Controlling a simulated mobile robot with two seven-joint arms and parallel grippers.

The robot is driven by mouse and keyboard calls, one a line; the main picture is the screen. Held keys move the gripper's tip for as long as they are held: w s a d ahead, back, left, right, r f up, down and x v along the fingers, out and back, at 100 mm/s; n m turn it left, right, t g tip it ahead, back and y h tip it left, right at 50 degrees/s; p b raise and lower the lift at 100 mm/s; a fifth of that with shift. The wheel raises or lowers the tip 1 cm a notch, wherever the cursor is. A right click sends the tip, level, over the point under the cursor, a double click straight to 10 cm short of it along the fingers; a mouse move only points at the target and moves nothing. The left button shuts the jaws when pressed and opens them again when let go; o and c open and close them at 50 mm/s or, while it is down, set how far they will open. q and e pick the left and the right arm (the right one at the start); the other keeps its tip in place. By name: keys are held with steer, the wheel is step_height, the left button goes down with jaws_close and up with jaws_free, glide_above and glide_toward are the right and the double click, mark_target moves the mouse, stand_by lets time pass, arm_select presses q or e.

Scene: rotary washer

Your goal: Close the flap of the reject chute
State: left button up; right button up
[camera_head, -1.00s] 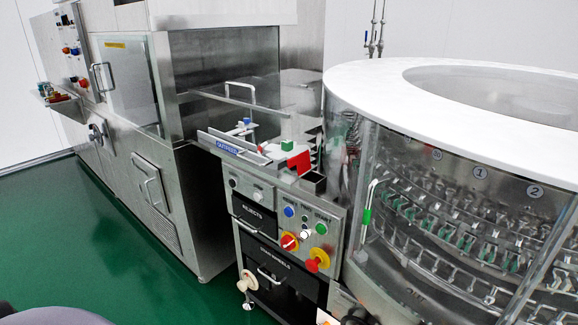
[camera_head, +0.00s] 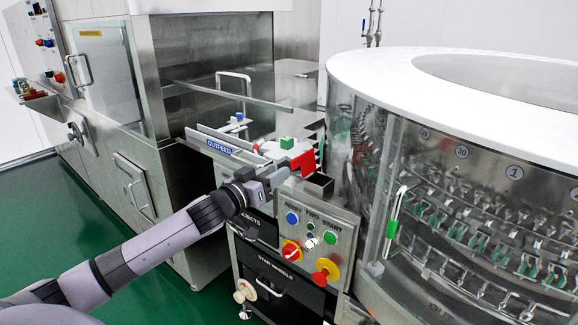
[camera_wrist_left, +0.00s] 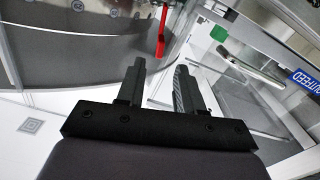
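The red flap (camera_head: 303,164) stands raised at the right end of the outfeed, beside a dark open-topped box (camera_head: 320,184). I take it to be the reject chute flap. In the left wrist view the red flap (camera_wrist_left: 162,32) looks narrow and stands beyond the fingertips. My left gripper (camera_head: 288,175) reaches in from the left, close to the flap in the head view; contact cannot be made out. In the left wrist view its fingers (camera_wrist_left: 160,66) are apart with nothing between them. My right gripper is not in view.
A green block (camera_head: 287,143) sits just behind the flap. The blue OUTFEED sign (camera_head: 219,146) is left of it. The button panel (camera_head: 308,232) lies below my gripper. The glass-walled rotary washer (camera_head: 440,190) stands close on the right.

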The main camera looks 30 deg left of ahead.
mark_target(291, 164)
arm_select(q)
steer(key=shift+w+d+p, duration=0.15)
steer(key=shift+w, duration=1.35)
steer(key=shift+w+d+p, duration=0.15)
steer(key=shift+w, duration=1.3)
jaws_close()
